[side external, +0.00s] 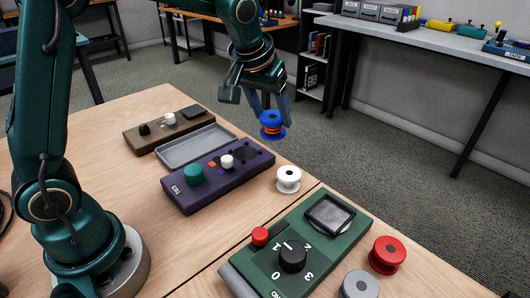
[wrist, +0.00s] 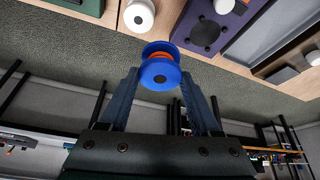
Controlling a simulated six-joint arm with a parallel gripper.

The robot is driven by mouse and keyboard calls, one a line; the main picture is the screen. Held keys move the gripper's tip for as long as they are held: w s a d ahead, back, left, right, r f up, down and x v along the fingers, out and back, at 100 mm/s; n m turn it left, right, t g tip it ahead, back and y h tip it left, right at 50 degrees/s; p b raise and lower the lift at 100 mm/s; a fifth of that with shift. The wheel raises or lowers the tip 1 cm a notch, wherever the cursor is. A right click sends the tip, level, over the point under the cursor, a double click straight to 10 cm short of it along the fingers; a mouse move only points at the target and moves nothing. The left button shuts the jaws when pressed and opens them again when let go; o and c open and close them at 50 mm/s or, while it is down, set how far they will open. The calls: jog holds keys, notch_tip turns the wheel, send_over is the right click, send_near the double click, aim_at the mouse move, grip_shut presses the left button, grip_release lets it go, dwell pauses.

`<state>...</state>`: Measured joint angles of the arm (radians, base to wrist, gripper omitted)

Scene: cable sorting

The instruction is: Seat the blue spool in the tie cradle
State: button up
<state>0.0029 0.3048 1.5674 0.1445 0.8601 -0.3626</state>
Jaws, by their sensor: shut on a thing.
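The blue spool (side external: 271,132), with an orange winding between its flanges, is held between the fingertips of my gripper (side external: 270,118). It also shows in the wrist view (wrist: 160,76), with one finger on each side. My gripper is shut on it, in the air near the far table edge. The purple box (side external: 190,197) marked TIES, apparently the tie cradle, lies on the table to the left of and below the spool. A dark patch (side external: 247,153) at its right end has no spool on it. The box also shows at the top of the wrist view (wrist: 236,20).
A white spool (side external: 288,180) stands on the table, close to the purple box. A green box (side external: 333,247) with a dial lies in front, with red (side external: 388,256) and grey (side external: 359,286) spools beside it. A grey tray (side external: 185,147) and brown box (side external: 150,134) lie behind.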

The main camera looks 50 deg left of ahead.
jog(key=shift+s+a+f+n+g+y, duration=0.15)
jog(key=shift+a+f+n, duration=0.3)
jog(key=shift+a+f, duration=0.75)
jog(key=shift+s+a+f+n+g+y, duration=0.15)
jog(key=shift+a+f+n, duration=0.4)
jog(key=shift+a, duration=1.1)
jog(key=shift+s+a+f+n+g+y, duration=0.1)
jog(key=shift+a+f+n+g+y, duration=0.15)
jog(key=shift+a+f, duration=1)
jog(key=shift+a+f, duration=0.15)
jog(key=shift+f, duration=0.1)
jog(key=shift+f, duration=0.4)
jog(key=shift+f, duration=0.6)
jog(key=shift+w+f, duration=0.1)
jog(key=shift+f, duration=0.15)
jog(key=o, duration=1.6)
jog(key=shift+c, duration=0.2)
